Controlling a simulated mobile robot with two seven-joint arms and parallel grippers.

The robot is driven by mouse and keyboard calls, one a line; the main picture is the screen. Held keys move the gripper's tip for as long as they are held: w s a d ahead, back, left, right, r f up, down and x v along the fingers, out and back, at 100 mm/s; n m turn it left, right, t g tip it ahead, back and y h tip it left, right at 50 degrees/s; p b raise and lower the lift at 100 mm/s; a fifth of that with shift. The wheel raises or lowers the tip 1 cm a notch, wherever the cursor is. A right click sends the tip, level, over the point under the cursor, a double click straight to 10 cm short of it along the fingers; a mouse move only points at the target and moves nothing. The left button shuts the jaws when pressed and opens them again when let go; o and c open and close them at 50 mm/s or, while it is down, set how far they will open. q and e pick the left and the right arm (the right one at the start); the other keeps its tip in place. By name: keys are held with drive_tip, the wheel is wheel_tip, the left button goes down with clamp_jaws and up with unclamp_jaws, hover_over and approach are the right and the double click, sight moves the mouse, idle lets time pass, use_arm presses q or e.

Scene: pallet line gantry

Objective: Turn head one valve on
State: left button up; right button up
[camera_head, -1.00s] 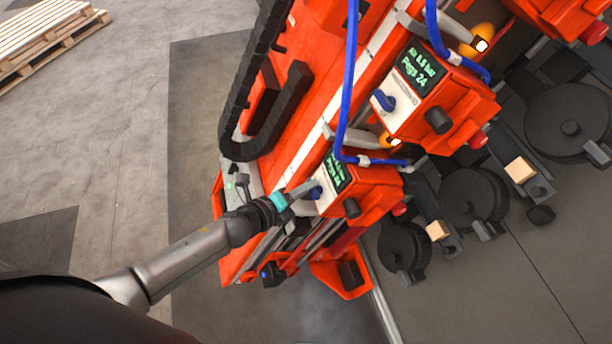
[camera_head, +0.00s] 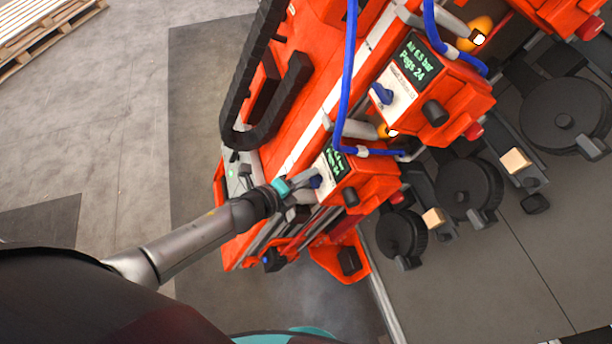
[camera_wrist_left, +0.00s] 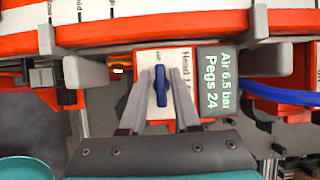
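In the head view this blue handle (camera_head: 315,181) is on the nearer orange head unit (camera_head: 370,182). My left gripper (camera_head: 304,183) reaches it from the left. In the left wrist view the fingers of my left gripper (camera_wrist_left: 161,80) are apart, one on each side of the handle, with white plate showing between. The handle stands upright in that view. The display (camera_wrist_left: 217,80) reads "Air 6.5 bar" and "Pegs 24". My right gripper is not seen.
A second orange head unit (camera_head: 440,95) with its own blue handle (camera_head: 382,94) is farther up. A blue hose (camera_head: 346,100) hangs close above the nearer unit. A black cable chain (camera_head: 270,110) runs beside the gantry.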

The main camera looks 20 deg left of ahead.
use_arm(q)
drive_tip(key=shift+o, duration=1)
drive_tip(key=shift+s, duration=0.1)
drive_tip(key=v, duration=1.5)
drive_tip(key=shift+a, duration=0.1)
